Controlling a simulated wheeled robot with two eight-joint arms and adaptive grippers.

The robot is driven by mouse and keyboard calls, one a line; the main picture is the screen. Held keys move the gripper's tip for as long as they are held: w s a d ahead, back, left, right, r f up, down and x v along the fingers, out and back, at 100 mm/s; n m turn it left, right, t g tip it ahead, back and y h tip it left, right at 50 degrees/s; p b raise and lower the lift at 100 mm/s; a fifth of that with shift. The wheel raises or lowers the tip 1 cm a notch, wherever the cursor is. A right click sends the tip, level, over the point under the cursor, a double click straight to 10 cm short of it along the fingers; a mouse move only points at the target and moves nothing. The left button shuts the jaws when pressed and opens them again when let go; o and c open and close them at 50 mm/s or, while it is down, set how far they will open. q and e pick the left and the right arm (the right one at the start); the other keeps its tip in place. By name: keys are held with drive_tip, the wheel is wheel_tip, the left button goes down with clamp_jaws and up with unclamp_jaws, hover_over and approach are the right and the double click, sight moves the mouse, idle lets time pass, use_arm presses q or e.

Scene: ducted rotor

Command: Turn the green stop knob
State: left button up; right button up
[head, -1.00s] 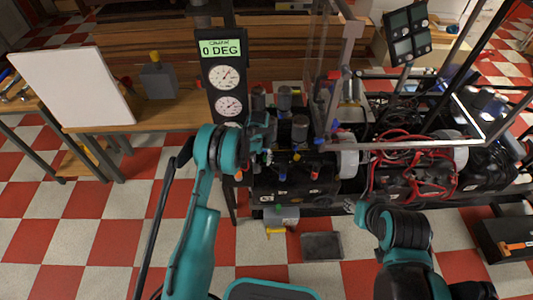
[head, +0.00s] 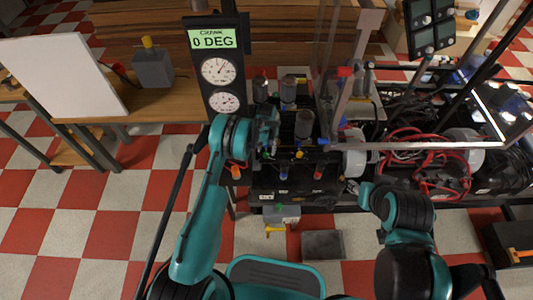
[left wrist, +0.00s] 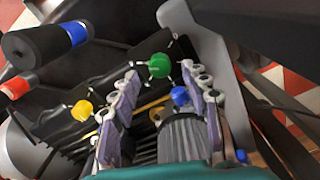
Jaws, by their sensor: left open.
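The green stop knob (left wrist: 159,65) shows in the left wrist view, just beyond and between the fingertips of my left gripper (left wrist: 161,80). The fingers are spread and empty, and a gap seems to remain between them and the knob. In the head view my left gripper (head: 268,132) is over the left end of the machine bench, below the gauge panel; the green knob is not discernible there. My right arm is at the lower right of the head view; its gripper (head: 354,187) is small and partly hidden, so its jaws cannot be read.
A yellow knob (left wrist: 82,110) and a blue knob (left wrist: 180,96) sit close to the green one. Dark cylinders (head: 304,125) stand right of my left gripper. The gauge panel (head: 218,72) reads "0 DEG". Red cables (head: 418,152) lie right. Checkered floor is clear at left.

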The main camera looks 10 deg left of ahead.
sight(266, 153)
use_arm(q)
drive_tip(key=shift+f+b, duration=0.4)
drive_tip(key=shift+f, duration=1.15)
clamp_jaws()
drive_tip(key=shift+n, duration=0.3)
drive_tip(key=n, duration=0.5)
drive_tip(key=shift+n, duration=0.3)
drive_tip(key=n, duration=0.5)
drive_tip(key=shift+n, duration=0.4)
